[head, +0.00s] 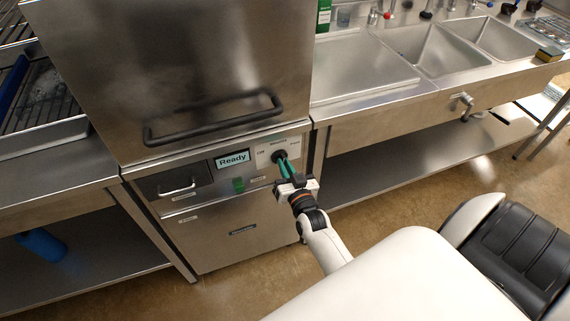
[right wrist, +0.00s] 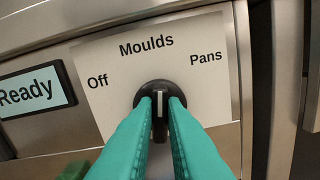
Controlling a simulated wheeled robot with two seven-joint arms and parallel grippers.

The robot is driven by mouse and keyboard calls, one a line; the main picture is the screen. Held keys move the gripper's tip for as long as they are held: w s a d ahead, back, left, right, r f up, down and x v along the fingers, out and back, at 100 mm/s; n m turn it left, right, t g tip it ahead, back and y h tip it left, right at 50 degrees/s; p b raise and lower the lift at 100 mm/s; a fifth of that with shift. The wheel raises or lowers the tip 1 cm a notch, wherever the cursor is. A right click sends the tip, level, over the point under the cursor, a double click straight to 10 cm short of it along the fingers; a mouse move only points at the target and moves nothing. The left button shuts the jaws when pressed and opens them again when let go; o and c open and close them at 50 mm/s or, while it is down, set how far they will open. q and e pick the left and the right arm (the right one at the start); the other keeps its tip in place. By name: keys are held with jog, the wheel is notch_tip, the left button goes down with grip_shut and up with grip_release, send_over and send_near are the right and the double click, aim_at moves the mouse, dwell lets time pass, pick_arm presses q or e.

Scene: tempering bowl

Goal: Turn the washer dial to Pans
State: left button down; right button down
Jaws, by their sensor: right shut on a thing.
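The washer dial (right wrist: 159,111) is a round black knob with a raised grip and a white line, on a pale plate marked Off, Moulds and Pans. In the right wrist view the white line points straight up, near Moulds and slightly to its right, well short of Pans. The dial (head: 278,155) also shows on the washer front in the head view. My right gripper (right wrist: 160,101) has its green fingers on both sides of the grip, shut on it. In the head view my right gripper (head: 281,161) reaches the dial from below. My left gripper is out of view.
A display (head: 233,160) reading Ready sits left of the dial, above a green button (head: 239,184). The washer's hood handle (head: 214,118) juts out above. A drawer handle (head: 178,188) is at left. Sinks (head: 365,62) stand to the right.

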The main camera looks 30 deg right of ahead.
jog(key=m, duration=0.9)
jog(key=shift+d, duration=0.15)
jog(key=shift+m, duration=0.4)
jog(key=c, duration=1.5)
grip_release()
jog(key=shift+w+f, duration=0.1)
jog(key=shift+f, duration=0.05)
jog(key=v, duration=1.2)
